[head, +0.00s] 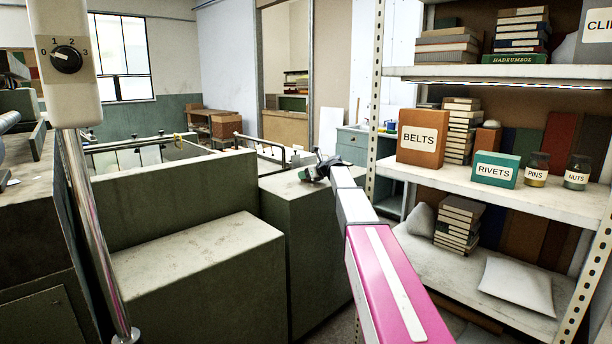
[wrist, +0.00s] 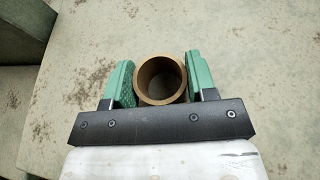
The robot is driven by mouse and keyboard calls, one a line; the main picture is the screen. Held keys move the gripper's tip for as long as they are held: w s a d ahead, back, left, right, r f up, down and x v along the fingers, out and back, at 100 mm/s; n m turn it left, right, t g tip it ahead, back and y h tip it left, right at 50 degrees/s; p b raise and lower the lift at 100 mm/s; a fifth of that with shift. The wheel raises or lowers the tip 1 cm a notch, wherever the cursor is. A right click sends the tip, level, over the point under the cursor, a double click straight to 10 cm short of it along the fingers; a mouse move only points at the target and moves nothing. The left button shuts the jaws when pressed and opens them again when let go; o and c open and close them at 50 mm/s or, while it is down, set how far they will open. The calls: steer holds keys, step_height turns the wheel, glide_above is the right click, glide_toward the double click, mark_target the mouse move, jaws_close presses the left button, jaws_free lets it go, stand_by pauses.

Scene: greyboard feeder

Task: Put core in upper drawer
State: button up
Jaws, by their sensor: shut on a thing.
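The core is a short brown cardboard tube (wrist: 161,63), seen end-on with its hollow facing the camera in the wrist view. My gripper (wrist: 160,70) has its two green fingers on either side of the core and is shut on it. A speckled pale green-grey top surface lies beneath; I cannot tell whether the core touches it. In the head view my gripper (head: 318,168) is at the end of my outstretched arm, over the right-hand green cabinet (head: 285,190). The core cannot be made out there.
A lower green block (head: 190,265) stands in front, with a taller one (head: 170,195) behind it. On the right is a metal shelf unit (head: 480,180) with a BELTS box (head: 420,138), a RIVETS box (head: 494,169), jars and books. A post with a dial (head: 66,60) stands at the left.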

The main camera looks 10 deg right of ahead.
steer(key=o, duration=0.9)
steer(key=shift+f, duration=0.1)
